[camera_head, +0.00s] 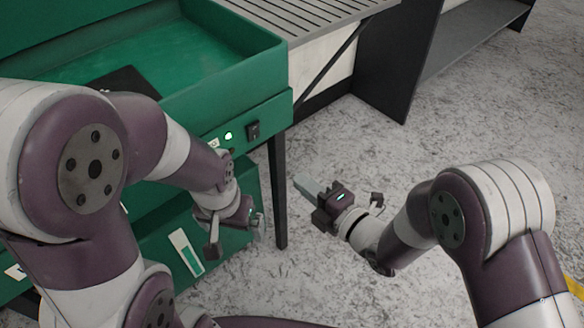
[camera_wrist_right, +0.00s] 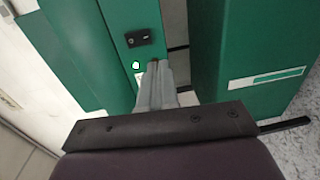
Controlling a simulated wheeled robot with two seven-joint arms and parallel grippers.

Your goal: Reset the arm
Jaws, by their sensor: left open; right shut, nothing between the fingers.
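My left arm reaches in from the left in the head view, and its gripper (camera_head: 250,214) hangs low in front of the green machine's lower part. Its fingers are mostly hidden at this angle, but it is open. My right gripper (camera_head: 307,186) is over the grey floor, right of the machine's leg, pointing up and left. Its pale fingers are shut together with nothing between them. In the right wrist view the shut fingers (camera_wrist_right: 155,88) point toward the green panel with a switch, and no contact can be made out.
The green machine (camera_head: 225,62) has an open tray, a black switch (camera_head: 253,130) and a lit green button (camera_head: 228,135). A slatted grey surface (camera_head: 300,15) adjoins it behind. A dark shelf unit (camera_head: 400,55) stands farther right. The floor (camera_head: 340,140) around my right gripper is clear.

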